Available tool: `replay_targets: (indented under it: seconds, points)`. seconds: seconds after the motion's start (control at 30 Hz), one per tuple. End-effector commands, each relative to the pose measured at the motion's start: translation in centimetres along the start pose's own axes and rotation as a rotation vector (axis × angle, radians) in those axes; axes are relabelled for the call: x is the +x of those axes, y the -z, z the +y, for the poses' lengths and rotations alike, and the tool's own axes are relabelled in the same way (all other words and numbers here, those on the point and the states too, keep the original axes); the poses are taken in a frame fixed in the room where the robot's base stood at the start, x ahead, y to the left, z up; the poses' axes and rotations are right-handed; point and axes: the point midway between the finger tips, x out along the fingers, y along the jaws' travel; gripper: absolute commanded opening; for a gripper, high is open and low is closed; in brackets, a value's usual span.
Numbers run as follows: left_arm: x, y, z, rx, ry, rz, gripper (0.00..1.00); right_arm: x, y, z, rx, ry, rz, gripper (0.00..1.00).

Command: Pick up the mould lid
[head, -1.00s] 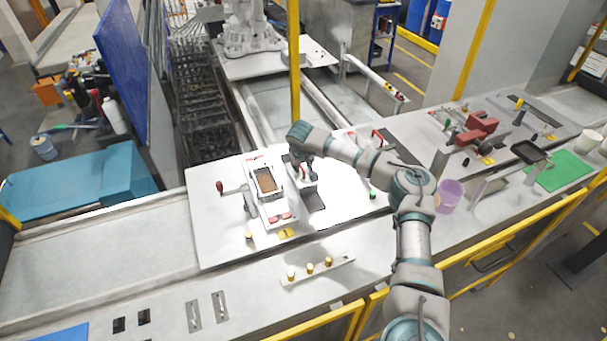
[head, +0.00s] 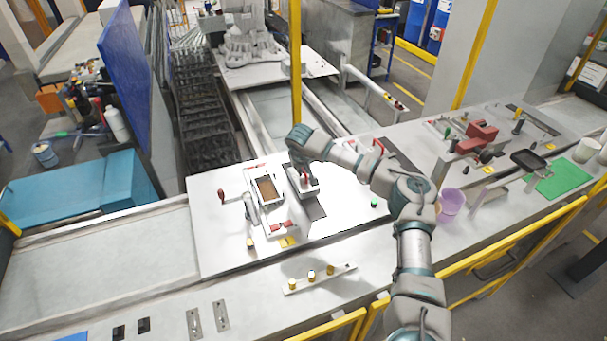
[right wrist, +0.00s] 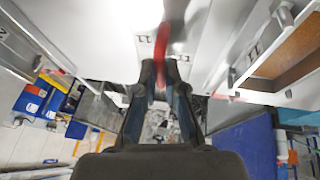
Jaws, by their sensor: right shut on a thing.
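The mould lid (head: 307,186) is a pale block with a red handle on top, just right of the open mould (head: 267,189) in the head view. My right gripper (head: 303,174) is over it, shut on the red handle. In the right wrist view the fingers (right wrist: 160,88) close around the red handle (right wrist: 162,42). A dark patch shows beside the lid, and I cannot tell whether the lid is clear of the table. The mould has a pale frame and a brown inside. My left gripper is not in view.
A red-knobbed crank (head: 221,195) stands left of the mould. A strip with several yellow-topped pegs (head: 320,279) lies in front. A purple cup (head: 451,202) and a green mat (head: 562,175) are to the right. Yellow rails (head: 480,258) run along the front.

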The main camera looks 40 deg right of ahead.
Motion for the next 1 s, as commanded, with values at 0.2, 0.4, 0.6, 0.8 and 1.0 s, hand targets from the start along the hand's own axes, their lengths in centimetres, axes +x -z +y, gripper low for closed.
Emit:
replay_targets:
  seconds: [0.2,0.4,0.6,0.8,1.0]
  points:
    - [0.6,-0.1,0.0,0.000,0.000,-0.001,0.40,-2.6,-1.0,0.1,-0.004,0.002,0.003,0.00]
    - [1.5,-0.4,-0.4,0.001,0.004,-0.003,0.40,-5.0,-5.8,-0.4,-0.004,0.003,0.003,0.00]
    - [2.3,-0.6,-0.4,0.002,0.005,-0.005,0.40,-7.5,-10.2,-1.0,-0.002,0.003,0.002,0.00]
    - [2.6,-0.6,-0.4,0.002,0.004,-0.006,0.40,-9.0,-12.5,-1.5,0.000,0.003,0.001,0.00]
    - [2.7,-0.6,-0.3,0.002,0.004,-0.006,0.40,-9.6,-13.2,-1.7,0.000,0.002,0.003,0.00]
